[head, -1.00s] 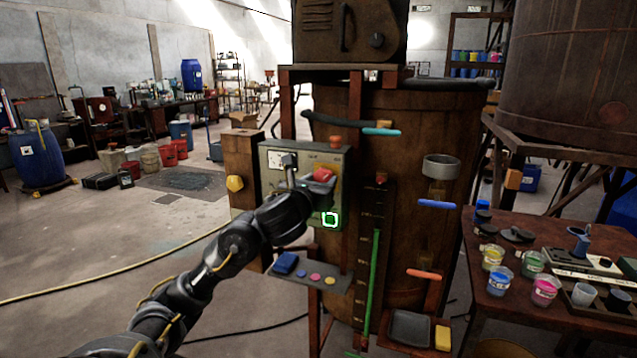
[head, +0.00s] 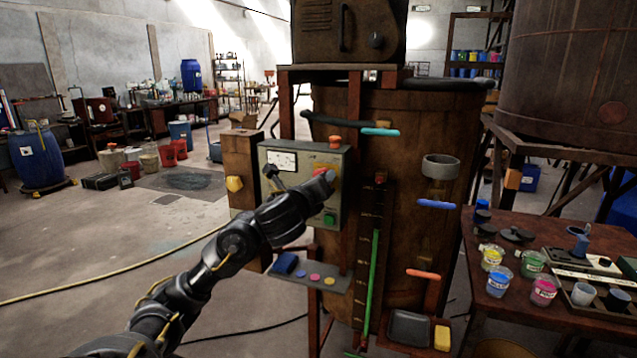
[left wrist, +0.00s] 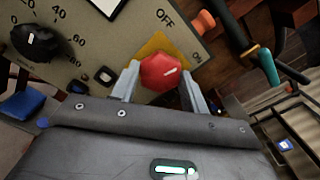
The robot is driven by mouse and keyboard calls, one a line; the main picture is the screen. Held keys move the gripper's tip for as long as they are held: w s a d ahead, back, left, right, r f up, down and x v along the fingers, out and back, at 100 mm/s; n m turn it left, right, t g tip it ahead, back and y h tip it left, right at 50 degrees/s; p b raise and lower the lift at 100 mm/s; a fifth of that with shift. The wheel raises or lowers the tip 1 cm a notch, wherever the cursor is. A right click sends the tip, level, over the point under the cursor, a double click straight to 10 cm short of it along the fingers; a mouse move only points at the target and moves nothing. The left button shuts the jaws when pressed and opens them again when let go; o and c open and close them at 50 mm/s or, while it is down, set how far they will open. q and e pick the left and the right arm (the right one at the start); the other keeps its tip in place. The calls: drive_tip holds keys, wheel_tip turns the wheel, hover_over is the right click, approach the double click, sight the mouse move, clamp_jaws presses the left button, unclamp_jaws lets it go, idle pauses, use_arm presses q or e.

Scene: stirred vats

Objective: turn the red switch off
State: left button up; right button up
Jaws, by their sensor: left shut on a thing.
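The red switch (left wrist: 161,73) is a faceted knob on a yellow plate (left wrist: 152,45) of the grey control panel (head: 302,157). In the left wrist view it sits between the two fingers of my left gripper (left wrist: 159,88), which is shut on it. The word OFF is above it and ON to its right. The knob's short white mark points right, closer to ON than OFF. In the head view my left gripper (head: 329,178) is at the panel and hides the switch. My right gripper is not in view.
A black dial (left wrist: 37,42) with numbers is left of the switch. A green button (head: 329,218) is below, an orange-red knob (head: 335,141) on the panel's top. A shelf (head: 310,280) with a blue block juts out below. A wooden vat (head: 420,130) stands right.

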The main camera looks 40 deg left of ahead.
use_arm(q)
drive_tip(key=n, duration=1.1)
drive_tip(key=shift+f+p, duration=0.25)
drive_tip(key=shift+p, duration=0.1)
drive_tip(key=shift+d+n, duration=0.1)
drive_tip(key=shift+n, duration=0.2)
drive_tip(key=o, duration=1)
drive_tip(key=shift+s+r, duration=0.1)
drive_tip(key=shift+r, duration=0.05)
